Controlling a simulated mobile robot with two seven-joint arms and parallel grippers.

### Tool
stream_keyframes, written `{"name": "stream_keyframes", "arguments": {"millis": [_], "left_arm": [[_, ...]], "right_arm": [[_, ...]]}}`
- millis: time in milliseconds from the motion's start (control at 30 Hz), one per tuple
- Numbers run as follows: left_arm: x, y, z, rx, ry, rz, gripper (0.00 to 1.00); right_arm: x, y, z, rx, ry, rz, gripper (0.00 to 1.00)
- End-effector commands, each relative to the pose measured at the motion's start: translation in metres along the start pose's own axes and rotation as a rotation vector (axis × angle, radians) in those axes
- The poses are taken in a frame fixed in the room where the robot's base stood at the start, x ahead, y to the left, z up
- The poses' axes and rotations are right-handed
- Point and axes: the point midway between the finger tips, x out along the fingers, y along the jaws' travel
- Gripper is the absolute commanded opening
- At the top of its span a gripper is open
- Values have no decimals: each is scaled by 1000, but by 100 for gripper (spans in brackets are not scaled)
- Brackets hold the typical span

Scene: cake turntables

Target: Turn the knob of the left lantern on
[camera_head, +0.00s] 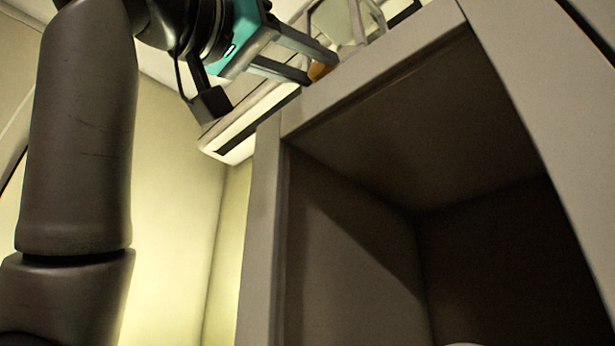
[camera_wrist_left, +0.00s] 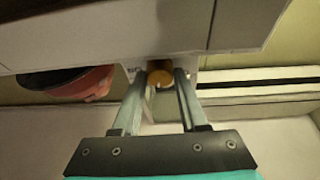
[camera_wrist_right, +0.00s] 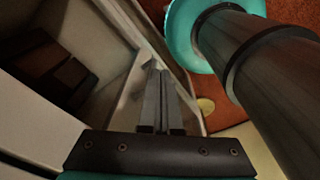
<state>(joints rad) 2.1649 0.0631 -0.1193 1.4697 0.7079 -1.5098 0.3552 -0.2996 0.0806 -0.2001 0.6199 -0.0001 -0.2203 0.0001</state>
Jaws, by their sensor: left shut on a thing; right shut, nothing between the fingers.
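A small orange-brown knob (camera_head: 318,71) shows at the tips of my left gripper (camera_head: 322,68) at the top of the head view. In the left wrist view the round knob (camera_wrist_left: 160,76) sits between the two fingertips, and the left gripper (camera_wrist_left: 158,80) is shut on it. A pale, framed object (camera_head: 345,20), which looks like part of the lantern, stands just behind the fingers; most of it is cut off. Whether the knob is turned cannot be told. My right gripper (camera_wrist_right: 157,72) shows only in its own wrist view, shut and empty.
A large open grey cabinet (camera_head: 262,240) fills the right of the head view, its inside dark. A pale ledge (camera_head: 232,135) lies below the left gripper. A red rounded object (camera_wrist_left: 68,84) is left of the fingers in the left wrist view.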

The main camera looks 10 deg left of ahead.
Motion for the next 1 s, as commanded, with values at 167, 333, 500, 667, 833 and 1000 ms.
{"name": "stream_keyframes", "arguments": {"millis": [167, 333, 500, 667, 833, 1000], "left_arm": [[0, -2, -3, 124, -2, 49, 0], [0, -3, -4, 229, -8, 91, 0], [0, -4, -4, 303, -11, 120, 0], [0, -4, -4, 345, -13, 137, 0], [0, -3, -4, 361, -13, 145, 0], [0, -3, -3, 362, -13, 145, 0]], "right_arm": [[-7, 0, 0, -1, -1, 0, 0], [-13, 0, -1, -1, -1, -1, 0], [-19, 0, -1, -1, -1, -1, 0], [-21, 0, -1, -1, -1, -1, 0], [-22, 0, -1, 0, -1, -1, 0], [-22, 0, -1, 0, 0, -1, 0]]}}
